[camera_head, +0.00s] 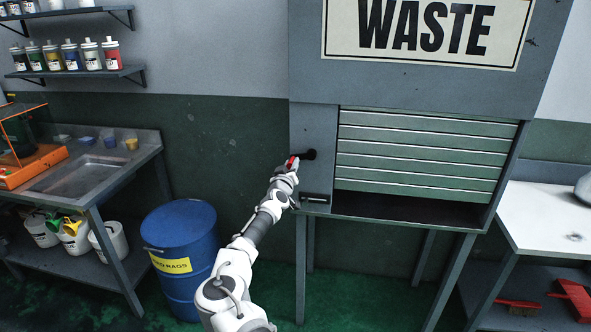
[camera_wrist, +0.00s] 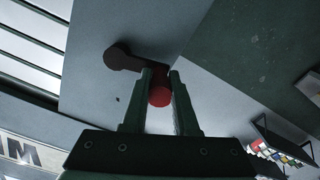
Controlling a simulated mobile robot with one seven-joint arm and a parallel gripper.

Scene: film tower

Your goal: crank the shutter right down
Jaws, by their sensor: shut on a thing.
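The shutter (camera_head: 425,155) is a green slatted panel in the grey waste cabinet. It covers most of the opening, and a dark gap shows below its bottom slat. Its slats also show at the upper left of the wrist view (camera_wrist: 32,45). The black crank (camera_head: 310,154) sits on the cabinet's plain panel left of the shutter. In the wrist view the dark crank arm (camera_wrist: 120,57) runs from its hub to a red knob (camera_wrist: 159,97). My gripper (camera_head: 293,162) is shut on the red knob, which lies between its two fingers.
A grey box handle or latch (camera_head: 316,199) sits on the panel below the crank. A blue drum (camera_head: 180,250) stands at the lower left beside my arm. A sink bench (camera_head: 85,180) is at left. A white-topped table (camera_head: 545,215) stands at right. The WASTE sign (camera_head: 425,28) is above.

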